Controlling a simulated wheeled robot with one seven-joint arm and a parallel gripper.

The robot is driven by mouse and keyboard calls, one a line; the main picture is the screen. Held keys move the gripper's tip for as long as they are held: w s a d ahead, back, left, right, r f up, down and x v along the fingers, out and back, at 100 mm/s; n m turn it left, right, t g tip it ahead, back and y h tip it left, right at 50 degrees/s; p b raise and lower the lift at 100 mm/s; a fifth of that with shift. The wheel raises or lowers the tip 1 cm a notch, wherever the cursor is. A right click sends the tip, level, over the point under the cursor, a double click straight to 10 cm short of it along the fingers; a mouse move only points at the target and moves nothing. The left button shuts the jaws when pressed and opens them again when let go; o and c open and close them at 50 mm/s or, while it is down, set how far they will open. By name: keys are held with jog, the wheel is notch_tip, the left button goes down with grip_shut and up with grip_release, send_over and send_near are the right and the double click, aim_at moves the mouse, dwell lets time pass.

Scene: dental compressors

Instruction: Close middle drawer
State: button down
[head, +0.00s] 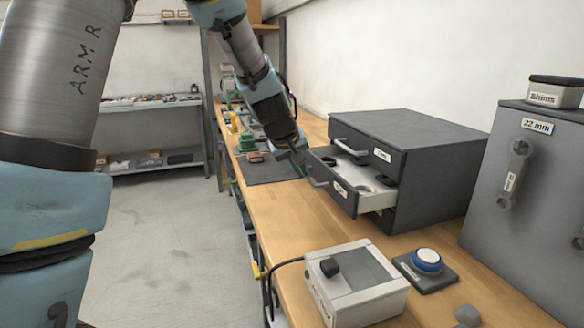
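A dark grey drawer cabinet (430,139) stands on the wooden workbench. Its middle drawer (375,201) is pulled out towards the left, showing a light interior with round dark recesses. The drawer front carries a metal handle (317,171) and a white label. The top drawer (364,149) is shut; the bottom drawer is mostly hidden under the open one. My gripper (294,154) is at the left of the open drawer's front, close to its handle and upper corner. I cannot tell whether it touches the drawer. Its fingers are too small and dark to show their opening.
A grey panel (530,180) with a hanging wrench stands at right. A dark mat (267,168) and green item (247,143) lie behind my gripper.

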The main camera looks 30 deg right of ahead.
jog(key=d+p, duration=0.2)
jog(key=d, duration=0.1)
jog(key=s+d+p, duration=0.1)
jog(key=d+p, duration=0.1)
jog(key=d, duration=0.2)
jog(key=d+p, duration=0.2)
jog(key=d, duration=0.1)
jog(key=shift+s+d, duration=0.2)
jog(key=shift+d, duration=0.1)
jog(key=shift+a, duration=0.1)
